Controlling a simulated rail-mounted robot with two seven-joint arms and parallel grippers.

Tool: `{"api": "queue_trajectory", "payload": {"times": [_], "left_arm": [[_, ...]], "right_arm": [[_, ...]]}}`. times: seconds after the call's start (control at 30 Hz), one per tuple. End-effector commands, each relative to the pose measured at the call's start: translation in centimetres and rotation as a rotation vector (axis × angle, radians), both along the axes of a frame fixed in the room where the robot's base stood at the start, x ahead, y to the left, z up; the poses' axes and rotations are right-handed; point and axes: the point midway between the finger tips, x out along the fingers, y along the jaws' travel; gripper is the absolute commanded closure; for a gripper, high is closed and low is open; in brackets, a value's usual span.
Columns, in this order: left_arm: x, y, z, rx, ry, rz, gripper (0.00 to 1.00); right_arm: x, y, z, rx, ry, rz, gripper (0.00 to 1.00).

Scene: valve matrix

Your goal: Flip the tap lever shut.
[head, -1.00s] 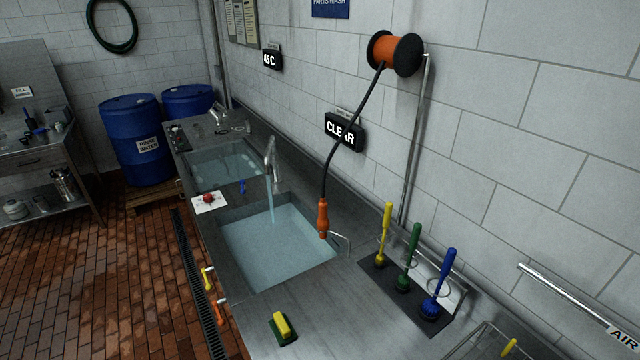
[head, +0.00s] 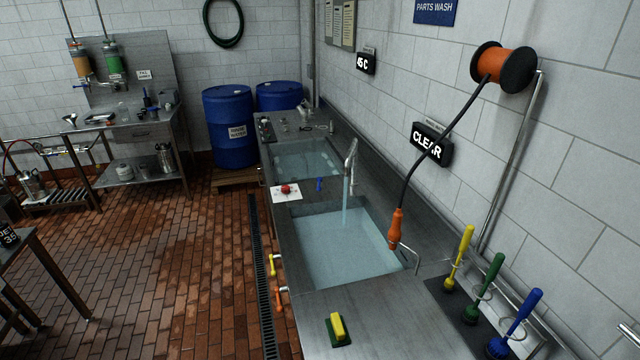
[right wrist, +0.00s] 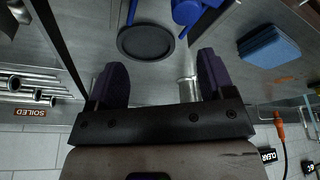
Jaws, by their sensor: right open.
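The steel tap (head: 350,165) stands at the back of the near sink (head: 340,243) in the head view. A stream of water (head: 345,203) runs from its spout into the water-filled basin. A small blue lever (head: 319,184) stands upright on the steel divider left of the tap; I cannot tell for certain that it belongs to the tap. My right gripper (right wrist: 160,78) shows in the right wrist view with its two dark fingers wide apart and nothing between them. It is not in the head view, so its distance from the tap cannot be told. My left gripper is not in view.
A red button on a white plate (head: 286,190) sits left of the blue lever. An orange hand piece (head: 395,228) hangs by the near sink. A yellow-green sponge (head: 338,328) and upright brushes (head: 483,288) are nearer. A blue block (right wrist: 268,47) lies near my right gripper.

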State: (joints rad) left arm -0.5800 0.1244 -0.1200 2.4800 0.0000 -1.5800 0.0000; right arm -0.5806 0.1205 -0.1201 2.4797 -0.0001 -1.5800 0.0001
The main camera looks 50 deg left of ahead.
Motion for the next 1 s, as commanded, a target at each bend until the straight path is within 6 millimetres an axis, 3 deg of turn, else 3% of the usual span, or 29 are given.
{"api": "queue_trajectory", "payload": {"times": [0.17, 0.33, 0.8, 1.0], "left_arm": [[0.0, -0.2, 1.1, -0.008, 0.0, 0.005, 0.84], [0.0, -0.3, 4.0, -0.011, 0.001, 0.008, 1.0], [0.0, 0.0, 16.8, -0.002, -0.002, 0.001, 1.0], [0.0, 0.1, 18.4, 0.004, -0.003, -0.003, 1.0]], "right_arm": [[0.0, 0.0, 1.1, 0.0, 0.0, 0.0, 0.25], [0.0, 0.0, 4.0, 0.0, 0.001, 0.0, 0.25], [0.0, 0.0, 16.8, 0.0, -0.003, 0.0, 0.25], [0.1, 0.0, 18.4, 0.001, -0.004, 0.0, 0.25]]}}
